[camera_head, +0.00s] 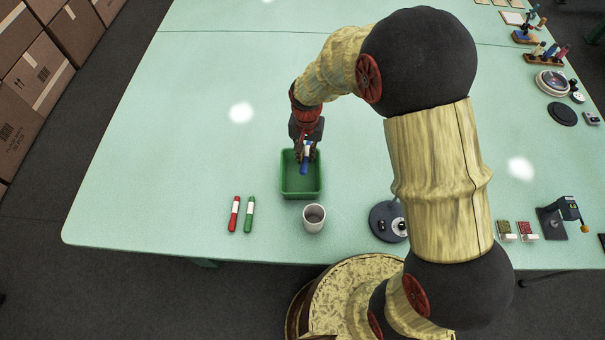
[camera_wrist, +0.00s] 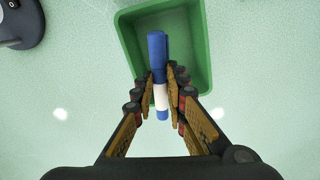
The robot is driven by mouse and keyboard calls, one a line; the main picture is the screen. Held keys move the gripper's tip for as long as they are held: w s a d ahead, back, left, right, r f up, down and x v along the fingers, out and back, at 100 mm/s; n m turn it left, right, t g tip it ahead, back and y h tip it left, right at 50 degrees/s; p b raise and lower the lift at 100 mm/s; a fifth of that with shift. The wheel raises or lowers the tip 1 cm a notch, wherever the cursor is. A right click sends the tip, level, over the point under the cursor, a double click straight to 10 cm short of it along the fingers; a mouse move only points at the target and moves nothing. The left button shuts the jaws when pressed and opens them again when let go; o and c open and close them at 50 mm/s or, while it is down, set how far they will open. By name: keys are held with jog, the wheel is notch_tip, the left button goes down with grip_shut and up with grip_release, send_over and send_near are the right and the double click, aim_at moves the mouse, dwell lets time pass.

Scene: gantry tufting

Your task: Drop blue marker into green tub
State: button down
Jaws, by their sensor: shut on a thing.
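A blue marker (camera_head: 304,168) with a white band is held in my gripper (camera_head: 305,153). In the wrist view the marker (camera_wrist: 157,50) lies lengthwise between the two fingers of my gripper (camera_wrist: 166,84), which are shut on its middle. The green tub (camera_head: 301,195) stands on the table under the marker; in the wrist view its rim (camera_wrist: 207,45) surrounds the far part of the marker. The marker appears above the tub opening; its exact height over the rim cannot be told. The visible part of the tub floor is bare.
A white cup (camera_head: 314,222) stands just in front of the tub. A red marker (camera_head: 234,214) and a green marker (camera_head: 250,215) lie to its left. A dark round base (camera_head: 383,219) is to the right. The table (camera_head: 170,140) is clear at left and behind.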

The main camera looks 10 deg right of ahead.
notch_tip(320, 180, down, 5)
jog(key=b, duration=0.3)
jog(key=c, duration=1.7)
grip_release()
notch_tip(320, 180, up, 12)
jog(key=shift+r, duration=0.1)
